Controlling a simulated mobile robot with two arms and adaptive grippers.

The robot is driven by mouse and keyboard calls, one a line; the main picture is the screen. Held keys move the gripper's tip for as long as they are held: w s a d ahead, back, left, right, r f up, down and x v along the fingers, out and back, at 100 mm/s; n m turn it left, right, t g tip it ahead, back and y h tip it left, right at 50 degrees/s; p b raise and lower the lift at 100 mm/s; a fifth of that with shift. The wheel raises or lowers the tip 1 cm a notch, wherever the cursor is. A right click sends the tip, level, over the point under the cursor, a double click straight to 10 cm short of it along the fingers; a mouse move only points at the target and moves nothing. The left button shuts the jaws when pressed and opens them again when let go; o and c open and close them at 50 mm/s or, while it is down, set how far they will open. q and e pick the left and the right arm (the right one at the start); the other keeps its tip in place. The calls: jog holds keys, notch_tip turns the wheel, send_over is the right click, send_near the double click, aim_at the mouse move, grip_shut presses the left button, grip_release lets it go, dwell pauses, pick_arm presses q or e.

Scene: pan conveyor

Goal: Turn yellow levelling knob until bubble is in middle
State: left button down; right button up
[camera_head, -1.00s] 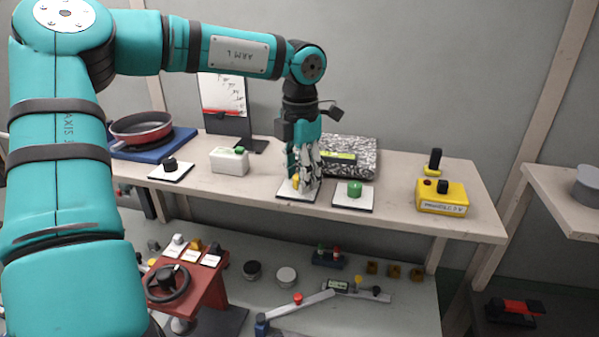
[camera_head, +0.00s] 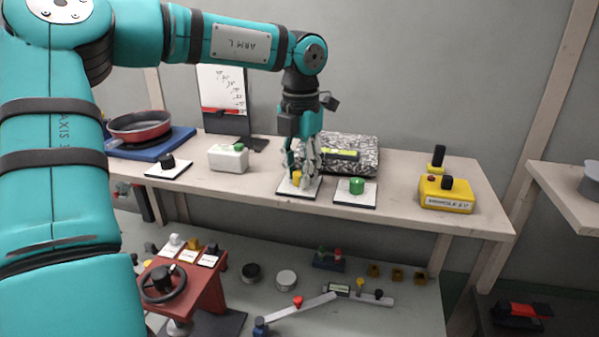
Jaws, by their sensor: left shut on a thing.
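The yellow levelling knob (camera_head: 297,178) stands on a white plate (camera_head: 286,190) on the upper bench. My left gripper (camera_head: 303,178) points down and is shut on the knob; its fingers hide part of it. The bubble is too small to make out, and my gripper covers the block's left end. My right gripper is not in view.
A green knob (camera_head: 356,186) on its own plate is close on the right. A white box with a green button (camera_head: 229,159) and a black knob (camera_head: 168,161) stand to the left. A yellow control box (camera_head: 446,193) stands far right. Bench space before it is clear.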

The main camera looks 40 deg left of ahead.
pick_arm(q)
jog(key=c, duration=1.1)
grip_release()
jog(key=shift+o, duration=0.2)
jog(key=shift+r, duration=0.1)
notch_tip(320, 180, up, 12)
jog(key=shift+d+f, duration=0.15)
jog(key=shift+f, duration=0.05)
